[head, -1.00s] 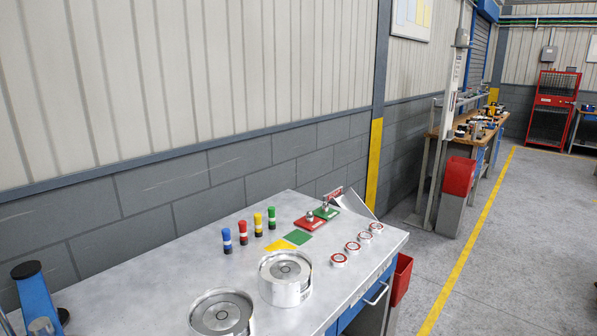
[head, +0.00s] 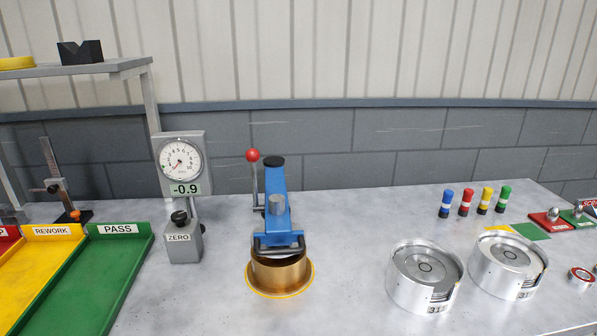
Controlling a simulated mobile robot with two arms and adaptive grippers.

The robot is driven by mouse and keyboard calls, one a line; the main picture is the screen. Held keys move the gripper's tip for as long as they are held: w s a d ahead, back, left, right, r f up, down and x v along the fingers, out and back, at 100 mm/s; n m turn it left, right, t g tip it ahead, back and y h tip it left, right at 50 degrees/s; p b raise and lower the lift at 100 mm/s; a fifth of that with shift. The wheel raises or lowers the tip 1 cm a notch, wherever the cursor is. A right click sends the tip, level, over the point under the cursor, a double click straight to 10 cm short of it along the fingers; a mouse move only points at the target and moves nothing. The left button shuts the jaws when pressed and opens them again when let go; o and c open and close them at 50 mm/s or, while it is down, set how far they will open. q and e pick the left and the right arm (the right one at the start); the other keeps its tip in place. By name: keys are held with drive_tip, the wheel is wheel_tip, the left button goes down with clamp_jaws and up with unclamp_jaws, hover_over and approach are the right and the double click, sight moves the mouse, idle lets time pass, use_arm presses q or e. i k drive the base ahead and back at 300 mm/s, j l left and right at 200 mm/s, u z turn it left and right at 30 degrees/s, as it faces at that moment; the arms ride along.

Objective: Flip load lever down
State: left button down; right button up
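The load lever (head: 254,178) is a thin grey rod with a red ball knob (head: 252,155) on top. It stands upright at the left side of a blue press fixture (head: 277,205) in the middle of the head view. The blue arm of the fixture reaches over a brass-coloured cylinder (head: 280,274) on a yellow-rimmed base. Whether the press touches the cylinder is hard to tell. Neither of my grippers is in view.
A dial gauge (head: 181,165) reading -0.9 stands left of the fixture. A green PASS tray (head: 125,262) and yellow REWORK tray (head: 30,270) lie at the left. Two silver drums (head: 424,292) (head: 510,284) and several coloured markers stand right. Bare table lies between fixture and drums.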

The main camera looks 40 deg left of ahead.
sight(252, 155)
drive_tip(key=u, duration=1.6)
drive_tip(key=j+z, duration=0.35)
drive_tip(key=j, duration=0.3)
drive_tip(key=i+j, duration=0.05)
